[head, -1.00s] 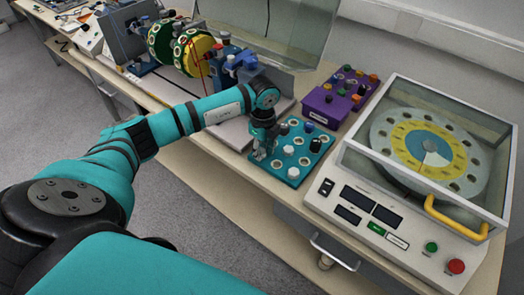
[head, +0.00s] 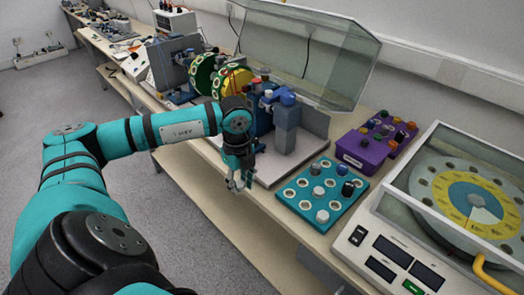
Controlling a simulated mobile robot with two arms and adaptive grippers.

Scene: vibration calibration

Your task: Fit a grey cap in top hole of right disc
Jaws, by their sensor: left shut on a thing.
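My left gripper (head: 238,185) is shut at the front edge of the bench, left of the teal cap board. What is between its fingers is small and pale grey; it looks like a grey cap, but its outline is not clear. The right disc (head: 236,79), with a yellow face and green rim, stands upright behind my left wrist. My arm hides its lower part, and its top hole is too small to read. A green disc (head: 201,73) stands left of it. The teal board (head: 300,208) holds several white, grey, blue and black caps. My right gripper is not seen.
A purple box (head: 366,153) with coloured knobs stands behind the teal board. A glass-lidded machine (head: 460,215) stands at the right.

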